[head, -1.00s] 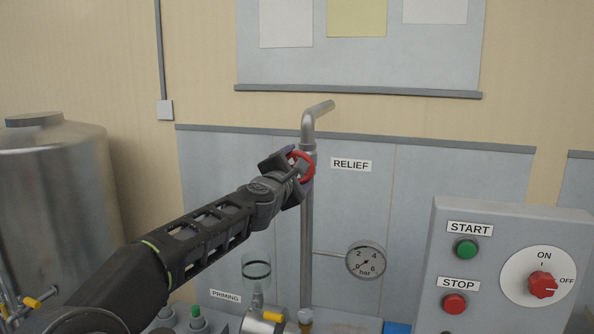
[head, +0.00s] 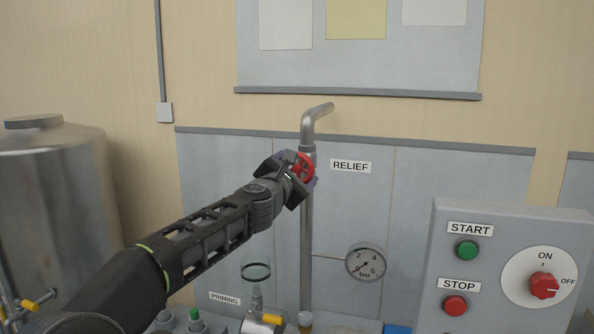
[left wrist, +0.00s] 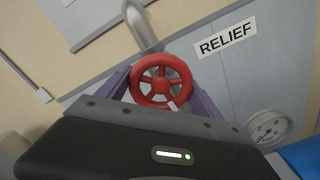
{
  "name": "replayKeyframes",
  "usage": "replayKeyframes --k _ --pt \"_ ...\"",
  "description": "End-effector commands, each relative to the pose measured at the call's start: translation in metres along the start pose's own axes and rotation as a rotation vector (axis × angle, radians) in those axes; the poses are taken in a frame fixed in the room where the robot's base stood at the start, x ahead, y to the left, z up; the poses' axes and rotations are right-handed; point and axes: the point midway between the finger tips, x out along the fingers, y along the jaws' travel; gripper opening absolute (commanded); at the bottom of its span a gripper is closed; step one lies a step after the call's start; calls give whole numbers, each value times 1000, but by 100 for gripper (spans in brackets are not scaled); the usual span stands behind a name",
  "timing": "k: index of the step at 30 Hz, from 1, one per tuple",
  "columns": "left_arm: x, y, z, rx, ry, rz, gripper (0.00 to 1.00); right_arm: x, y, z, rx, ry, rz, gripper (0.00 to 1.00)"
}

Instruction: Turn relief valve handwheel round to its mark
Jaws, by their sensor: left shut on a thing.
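The red relief valve handwheel (head: 306,168) sits on the vertical steel pipe, left of the RELIEF label (head: 351,166). In the left wrist view the spoked handwheel (left wrist: 161,80) lies between the purple-grey fingers, with a pale mark on its lower right rim. My left gripper (head: 298,170) is shut on the handwheel and hides part of it in the head view; it also shows in the left wrist view (left wrist: 160,92). My right gripper is not in view.
A pressure gauge (head: 366,262) is to the right of the pipe (head: 307,225). A grey control box (head: 450,230) with START, STOP and a red rotary switch stands at the right. A steel tank (head: 55,190) is at the left. A clear priming cup (head: 256,271) is below my arm.

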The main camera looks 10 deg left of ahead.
Motion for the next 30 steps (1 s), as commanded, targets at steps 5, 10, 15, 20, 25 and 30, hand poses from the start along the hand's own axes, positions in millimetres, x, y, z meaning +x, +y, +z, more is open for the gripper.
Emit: replayKeyframes --k 5,10,15,20,25,30 --pt "0 -1 -2 2 3 -2 85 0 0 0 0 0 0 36" --pt "0 -1 -1 2 1 -1 97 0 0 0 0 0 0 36" --pt "0 0 -1 2 1 -1 97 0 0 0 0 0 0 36" --pt "-4 -1 -1 2 0 -1 97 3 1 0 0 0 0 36" --pt "-24 -2 -2 3 -1 0 97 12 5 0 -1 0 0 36" --pt "-53 -1 -2 3 0 1 97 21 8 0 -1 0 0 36"
